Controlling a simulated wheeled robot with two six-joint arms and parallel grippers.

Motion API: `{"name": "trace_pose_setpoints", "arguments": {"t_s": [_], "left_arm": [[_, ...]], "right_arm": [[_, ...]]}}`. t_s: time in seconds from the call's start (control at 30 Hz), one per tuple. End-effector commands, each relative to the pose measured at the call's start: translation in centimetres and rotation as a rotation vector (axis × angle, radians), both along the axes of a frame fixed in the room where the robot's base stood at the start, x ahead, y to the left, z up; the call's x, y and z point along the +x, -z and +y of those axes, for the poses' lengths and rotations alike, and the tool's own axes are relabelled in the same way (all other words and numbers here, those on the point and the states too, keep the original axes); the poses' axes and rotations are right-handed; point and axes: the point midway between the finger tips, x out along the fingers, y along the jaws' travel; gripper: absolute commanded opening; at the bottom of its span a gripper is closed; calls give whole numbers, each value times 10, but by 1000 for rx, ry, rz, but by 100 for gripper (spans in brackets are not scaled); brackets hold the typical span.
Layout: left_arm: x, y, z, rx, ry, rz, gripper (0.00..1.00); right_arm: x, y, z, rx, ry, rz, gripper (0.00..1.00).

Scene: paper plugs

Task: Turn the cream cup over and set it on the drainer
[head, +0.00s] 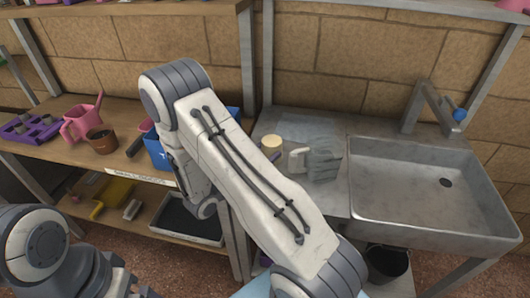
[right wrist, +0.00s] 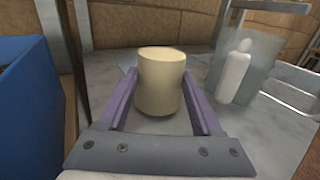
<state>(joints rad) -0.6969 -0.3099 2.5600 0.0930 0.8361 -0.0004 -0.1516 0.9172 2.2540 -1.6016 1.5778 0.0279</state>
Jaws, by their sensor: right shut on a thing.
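The cream cup (head: 271,143) shows just past my right arm in the head view, over the left part of the metal counter. In the right wrist view the cup (right wrist: 160,88) is between the purple fingers of my right gripper (right wrist: 159,80), which is shut on it. The cup is upright in line; its top face looks pale and flat, and I cannot tell whether it is the mouth or the base. In the head view my arm hides the right gripper. I cannot clearly make out the drainer. My left arm is at the lower left, its jaws unclear.
A white bottle-like thing (head: 297,158) and a grey upright thing (head: 323,163) stand right of the cup. The sink (head: 430,185) with its tap (head: 437,105) is farther right. A blue bin (right wrist: 35,115) is close on the left. A pink watering can (head: 80,122) and brown pot (head: 102,141) stand on the shelf.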

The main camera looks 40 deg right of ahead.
Motion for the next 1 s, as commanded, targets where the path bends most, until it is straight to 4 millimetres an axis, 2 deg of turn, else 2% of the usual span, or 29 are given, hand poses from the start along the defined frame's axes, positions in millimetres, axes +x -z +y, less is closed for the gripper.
{"name": "trace_pose_setpoints", "arguments": {"t_s": [0.63,0.67,0.73,0.77,1.0], "left_arm": [[0,8,0,0,0,0,100],[0,8,0,0,0,0,100],[0,7,0,0,0,0,100],[0,7,0,0,0,0,100],[0,8,0,0,0,0,100]], "right_arm": [[0,11,0,0,0,0,4],[0,11,0,0,0,-1,71],[0,10,0,0,0,-1,97],[0,10,0,0,0,0,100],[0,10,1,0,-1,0,100]]}}
